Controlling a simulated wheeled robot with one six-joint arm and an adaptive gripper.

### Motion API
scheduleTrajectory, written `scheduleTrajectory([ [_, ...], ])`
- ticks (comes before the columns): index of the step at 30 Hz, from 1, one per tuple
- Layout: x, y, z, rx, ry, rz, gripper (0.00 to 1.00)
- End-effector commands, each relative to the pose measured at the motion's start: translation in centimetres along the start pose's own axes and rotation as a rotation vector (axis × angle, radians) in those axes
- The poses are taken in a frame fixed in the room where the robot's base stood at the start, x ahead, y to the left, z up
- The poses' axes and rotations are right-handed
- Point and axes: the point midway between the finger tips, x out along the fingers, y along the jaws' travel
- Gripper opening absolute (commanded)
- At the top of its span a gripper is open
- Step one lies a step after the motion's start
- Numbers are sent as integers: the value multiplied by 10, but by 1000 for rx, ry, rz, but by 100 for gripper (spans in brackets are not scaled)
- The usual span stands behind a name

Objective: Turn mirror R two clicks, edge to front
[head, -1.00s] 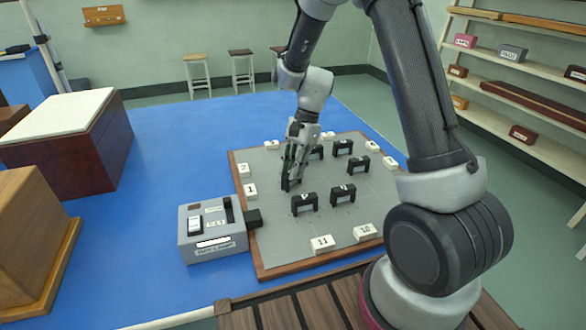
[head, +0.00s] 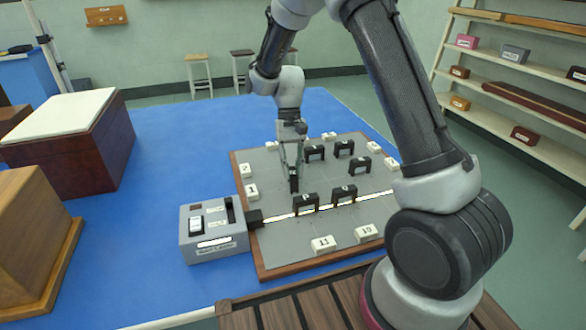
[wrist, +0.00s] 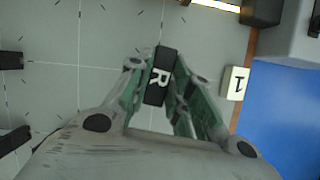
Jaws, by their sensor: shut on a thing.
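Mirror R is a narrow black block (wrist: 160,78) with a white R label on top. In the wrist view it stands between the green-padded fingers of my gripper (wrist: 157,98), which is shut on it. In the head view my gripper (head: 292,172) points down onto the grey board (head: 285,240), and mirror R (head: 293,186) shows dark at its fingertips. It looks edge-on towards the head camera. A bright beam runs from the lamp box (head: 213,232) across the board in front of the mirror, through two black arches, to the right edge.
Other black arches (head: 306,203) stand close to the gripper, in front and behind. White number tiles, such as 1 (head: 252,191) and 11 (head: 322,245), line the board's edge. A brown box (head: 75,145) stands far left.

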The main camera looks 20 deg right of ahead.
Motion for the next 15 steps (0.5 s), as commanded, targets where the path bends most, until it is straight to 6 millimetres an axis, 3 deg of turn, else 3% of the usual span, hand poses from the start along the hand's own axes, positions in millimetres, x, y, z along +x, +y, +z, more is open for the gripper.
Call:
scheduleTrajectory([
  [15,-1,-1,-1,-141,3,58,0],
])
